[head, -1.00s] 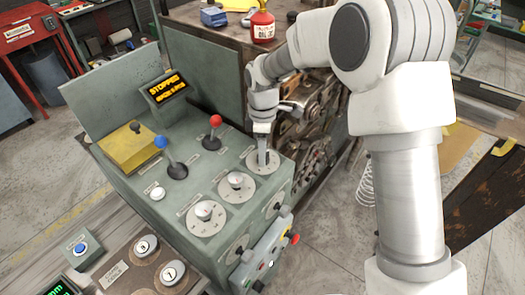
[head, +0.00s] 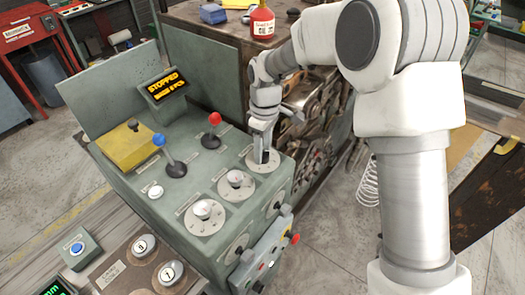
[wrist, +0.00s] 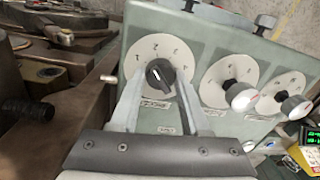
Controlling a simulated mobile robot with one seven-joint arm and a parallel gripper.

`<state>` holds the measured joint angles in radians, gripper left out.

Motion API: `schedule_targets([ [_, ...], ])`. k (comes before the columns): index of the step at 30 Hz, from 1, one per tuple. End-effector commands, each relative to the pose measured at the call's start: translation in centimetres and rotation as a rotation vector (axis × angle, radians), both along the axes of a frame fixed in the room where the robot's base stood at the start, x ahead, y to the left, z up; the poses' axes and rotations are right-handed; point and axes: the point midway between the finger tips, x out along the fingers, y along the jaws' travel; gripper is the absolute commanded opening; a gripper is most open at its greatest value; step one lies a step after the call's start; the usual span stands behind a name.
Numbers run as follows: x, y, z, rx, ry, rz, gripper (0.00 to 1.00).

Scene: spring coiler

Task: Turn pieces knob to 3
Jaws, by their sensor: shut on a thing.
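The round pale dial plate (head: 274,167) of the far right knob is on top of the grey-green console. In the wrist view, the black knob (wrist: 160,73) stands at the middle of this dial, with numbers around the upper rim. The knob's white mark points up and slightly left; I cannot read exactly which number it meets. My gripper (head: 263,157) points down onto this dial. In the wrist view my gripper (wrist: 161,80) is shut on the black knob, one finger on each side.
Two similar dials with silver knobs (head: 236,178) (head: 203,209) sit beside it. A red-topped lever (head: 214,120) and a blue-topped lever (head: 160,141) stand behind. The display (head: 165,85) reads STOPPED. Machinery (head: 312,105) stands to the right.

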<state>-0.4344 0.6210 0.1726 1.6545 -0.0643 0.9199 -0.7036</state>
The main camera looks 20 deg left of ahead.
Motion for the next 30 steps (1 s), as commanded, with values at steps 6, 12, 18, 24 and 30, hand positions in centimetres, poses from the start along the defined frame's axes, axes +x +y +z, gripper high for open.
schedule_targets([
  [6,0.04,-0.04,-0.02,0.001,-0.001,-0.206,0.0],
  [12,0.05,-0.04,-0.01,0.001,-0.003,-0.394,0.0],
  [18,0.04,-0.08,0.02,0.002,-0.003,-0.585,0.0],
  [24,0.0,-0.14,0.02,0.001,-0.002,-0.768,0.0],
  [30,0.01,-0.17,0.09,0.002,-0.002,-0.923,0.0],
])
